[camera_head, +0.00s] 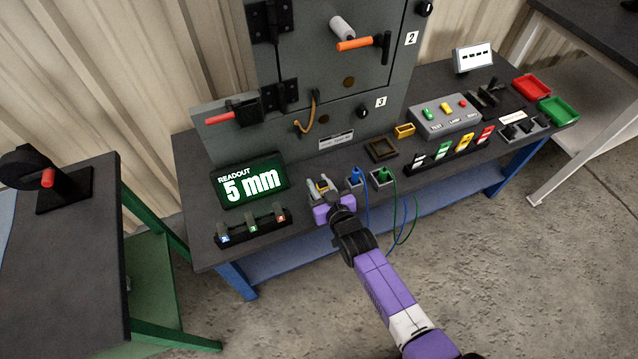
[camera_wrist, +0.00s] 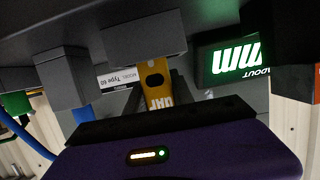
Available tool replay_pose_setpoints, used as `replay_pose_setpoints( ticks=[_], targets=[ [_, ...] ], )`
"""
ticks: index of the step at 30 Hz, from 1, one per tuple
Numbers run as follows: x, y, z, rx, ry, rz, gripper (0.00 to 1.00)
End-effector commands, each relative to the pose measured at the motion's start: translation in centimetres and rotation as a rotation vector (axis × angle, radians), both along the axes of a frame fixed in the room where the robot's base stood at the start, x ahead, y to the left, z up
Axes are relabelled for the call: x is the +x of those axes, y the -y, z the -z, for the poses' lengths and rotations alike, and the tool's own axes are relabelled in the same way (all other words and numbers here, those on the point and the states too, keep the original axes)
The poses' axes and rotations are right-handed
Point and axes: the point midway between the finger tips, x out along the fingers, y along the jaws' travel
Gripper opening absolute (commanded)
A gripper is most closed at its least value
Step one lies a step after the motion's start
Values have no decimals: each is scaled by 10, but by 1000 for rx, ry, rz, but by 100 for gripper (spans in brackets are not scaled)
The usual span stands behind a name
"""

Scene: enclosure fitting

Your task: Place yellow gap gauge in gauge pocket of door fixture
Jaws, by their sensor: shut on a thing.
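The yellow gap gauge (camera_wrist: 157,75) shows in the wrist view, which is upside down, with a dark hole and lettering on its face. My gripper (camera_wrist: 155,100) is shut on it, grey fingers on both sides. The gauge's far end meets a grey block (camera_wrist: 145,38); I cannot tell whether it is inside the block or behind it. In the head view my gripper (camera_head: 322,194) is low at the bench's front, beside the lit readout (camera_head: 250,181), and mostly hides the gauge. Which part is the gauge pocket is not clear.
Right of my gripper stand grey blocks with a blue plug (camera_head: 355,177) and a green plug (camera_head: 382,175), their cables hanging over the front edge. A numbered black rack (camera_head: 252,228) is to the left. The grey cabinet (camera_head: 335,85) rises behind.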

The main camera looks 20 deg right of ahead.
Motion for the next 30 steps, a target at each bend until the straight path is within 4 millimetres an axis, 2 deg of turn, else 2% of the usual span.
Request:
replay_pose_setpoints(
  ticks=[1, 3, 4, 16, 20, 30],
  targets=[
    [0, 0, 1, 0, 0, 0, 35],
    [0, 0, 1, 0, 0, 0, 48],
    [0, 0, 1, 0, 0, 0, 51],
    [0, 0, -5, 0, 0, 0, 51],
    [-16, 0, -7, -1, -2, 0, 51],
    [-78, 0, -25, 0, -3, 0, 51]
  ],
)
